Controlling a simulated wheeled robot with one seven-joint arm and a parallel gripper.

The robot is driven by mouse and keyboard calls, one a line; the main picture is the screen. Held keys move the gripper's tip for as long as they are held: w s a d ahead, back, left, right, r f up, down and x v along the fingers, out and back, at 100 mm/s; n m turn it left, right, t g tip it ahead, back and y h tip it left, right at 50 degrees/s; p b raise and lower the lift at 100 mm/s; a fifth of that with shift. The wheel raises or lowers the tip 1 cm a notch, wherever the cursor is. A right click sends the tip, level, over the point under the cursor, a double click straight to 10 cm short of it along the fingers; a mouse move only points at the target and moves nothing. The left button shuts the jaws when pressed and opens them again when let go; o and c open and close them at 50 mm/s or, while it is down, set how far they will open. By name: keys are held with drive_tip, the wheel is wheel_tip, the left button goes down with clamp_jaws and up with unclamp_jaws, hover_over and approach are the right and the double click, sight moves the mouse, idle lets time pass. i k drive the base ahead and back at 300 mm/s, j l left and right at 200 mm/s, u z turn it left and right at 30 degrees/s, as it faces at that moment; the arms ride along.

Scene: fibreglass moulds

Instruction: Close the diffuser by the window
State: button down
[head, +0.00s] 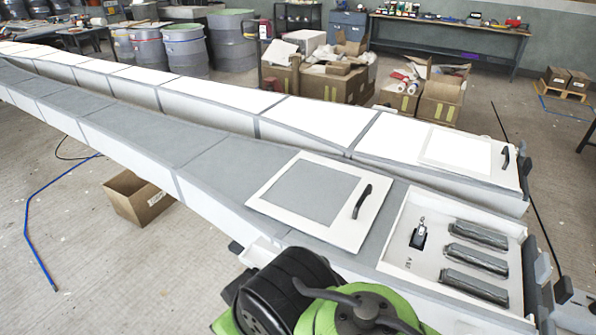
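Nothing in the head view is clearly a diffuser, and no window shows. A white square frame with a grey centre and a black handle (361,202), the framed panel (268,208), lies flat on the near long grey mould (215,160). A second white panel (455,152) with a dark handle (506,157) lies on the far white-topped mould (290,112). My gripper is not visible; green and black parts of mine fill the bottom centre.
A cardboard box (140,197) and a blue hose (38,250) lie on the floor at left. Grey drums (186,50), filled cartons (318,85) and a workbench (450,27) stand at the back. Floor is clear at right between cartons and pallet (567,84).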

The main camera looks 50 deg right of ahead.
sight(336, 204)
drive_tip(key=i+j+z, duration=0.15)
drive_tip(key=i, duration=0.3)
drive_tip(key=i+j+z, duration=0.2)
drive_tip(key=i, duration=0.2)
drive_tip(key=i+z, duration=0.15)
drive_tip(key=z, duration=0.25)
drive_tip(key=i+j+z, duration=0.15)
drive_tip(key=z, duration=0.2)
